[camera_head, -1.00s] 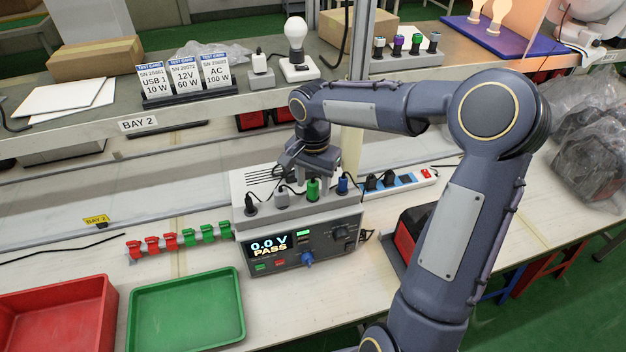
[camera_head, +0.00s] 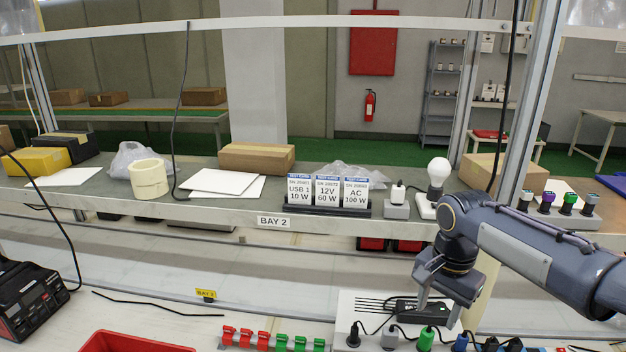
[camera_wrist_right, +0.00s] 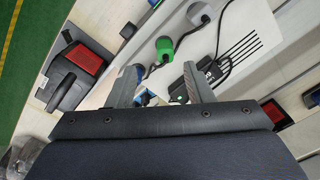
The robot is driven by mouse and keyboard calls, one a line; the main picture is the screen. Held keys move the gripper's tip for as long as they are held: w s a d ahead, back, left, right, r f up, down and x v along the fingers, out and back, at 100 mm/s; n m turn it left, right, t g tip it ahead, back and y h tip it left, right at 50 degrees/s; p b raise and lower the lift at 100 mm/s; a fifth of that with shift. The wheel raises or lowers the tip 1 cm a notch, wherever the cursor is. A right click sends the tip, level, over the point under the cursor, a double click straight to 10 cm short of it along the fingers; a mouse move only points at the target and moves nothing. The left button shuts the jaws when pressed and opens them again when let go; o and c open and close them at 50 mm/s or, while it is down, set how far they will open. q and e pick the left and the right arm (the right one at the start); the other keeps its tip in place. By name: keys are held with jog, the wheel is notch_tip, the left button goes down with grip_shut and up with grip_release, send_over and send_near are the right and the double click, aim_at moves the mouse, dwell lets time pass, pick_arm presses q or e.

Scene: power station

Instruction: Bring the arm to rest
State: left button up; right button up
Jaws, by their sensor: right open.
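My right arm comes in from the right in the head view, and its right gripper (camera_head: 438,312) points down over the white top of the tester (camera_head: 372,302). The jaws are open. In the right wrist view the two fingers (camera_wrist_right: 157,85) stand apart above the tester, with a blue plug partly visible between them. A black adapter (camera_head: 424,309) with a cord lies on the tester behind the fingers. Black, grey, green (camera_head: 426,338) and blue plugs stand along the tester's front edge. The tester's front panel is out of view. My left gripper is not in view.
The shelf marked BAY 2 (camera_head: 274,222) runs behind, holding test cards (camera_head: 327,193), a light bulb (camera_head: 438,174) and a carton (camera_head: 256,158). My right elbow is close to the shelf edge. Red and green clips (camera_head: 270,340) and a red tray (camera_head: 133,342) lie left.

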jog(key=s+a+f+n+t+y, duration=0.2)
jog(key=s+a+n, duration=0.1)
jog(key=s, duration=0.7)
jog(key=s+a+f+n+t+y, duration=0.1)
jog(key=s+a+f+n+t, duration=0.1)
jog(key=s+n, duration=0.4)
jog(key=s+a+t, duration=0.1)
jog(key=s+a, duration=0.1)
jog(key=s, duration=0.2)
jog(key=shift+s+f+y, duration=0.2)
jog(key=shift+s+y, duration=0.15)
jog(key=shift+y, duration=0.05)
